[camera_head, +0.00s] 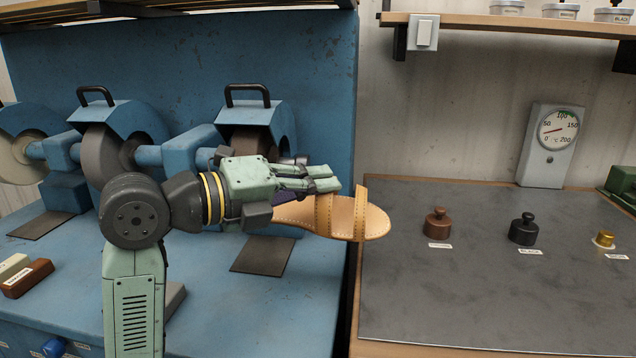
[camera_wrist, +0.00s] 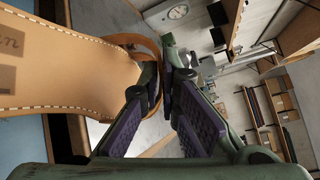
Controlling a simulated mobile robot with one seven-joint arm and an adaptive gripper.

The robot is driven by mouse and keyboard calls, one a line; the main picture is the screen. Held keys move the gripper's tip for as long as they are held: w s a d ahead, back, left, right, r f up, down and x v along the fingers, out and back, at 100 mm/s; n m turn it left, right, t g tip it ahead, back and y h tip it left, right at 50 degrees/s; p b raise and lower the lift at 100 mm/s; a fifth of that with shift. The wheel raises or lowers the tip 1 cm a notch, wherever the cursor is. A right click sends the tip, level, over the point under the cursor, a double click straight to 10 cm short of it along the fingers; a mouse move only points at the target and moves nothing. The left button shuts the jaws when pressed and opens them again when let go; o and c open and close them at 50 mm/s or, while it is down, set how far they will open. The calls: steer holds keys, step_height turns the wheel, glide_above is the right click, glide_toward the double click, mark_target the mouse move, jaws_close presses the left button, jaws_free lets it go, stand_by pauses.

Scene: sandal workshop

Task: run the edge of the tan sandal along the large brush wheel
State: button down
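The tan sandal (camera_head: 376,222), with pale edge stitching and straps, is off the surface, level with my gripper (camera_head: 333,178). My gripper is shut on its strap; the wrist view shows the fingertips (camera_wrist: 166,75) close together at the strap (camera_wrist: 150,45) and the sandal's insole (camera_wrist: 75,70) to the left. Three wheels sit under blue hoods on one machine: a pale one (camera_head: 20,158) at the far left, a grey one (camera_head: 102,152) in the middle, and a dark brownish one (camera_head: 250,139) at right, partly hidden behind my gripper. I cannot tell which is the large brush wheel.
The blue machine bench (camera_head: 300,310) ends beside the grey worktop (camera_head: 480,300), which holds a brown pot (camera_head: 438,223), a black pot (camera_head: 523,230) and a small brass one (camera_head: 604,239). A dial gauge (camera_head: 553,140) stands behind. Two blocks (camera_head: 28,277) lie at far left.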

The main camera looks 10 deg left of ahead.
steer(key=shift+a, duration=0.25)
steer(key=shift+a+r, duration=0.1)
steer(key=shift+a, duration=0.3)
steer(key=shift+a, duration=0.5)
steer(key=shift+s+a, duration=0.1)
steer(key=shift+a, duration=0.25)
steer(key=shift+a, duration=0.25)
stand_by(0.7)
steer(key=shift+s+a, duration=0.1)
steer(key=shift+a, duration=0.6)
steer(key=shift+a, duration=0.2)
steer(key=shift+a, duration=0.65)
steer(key=shift+a, duration=0.2)
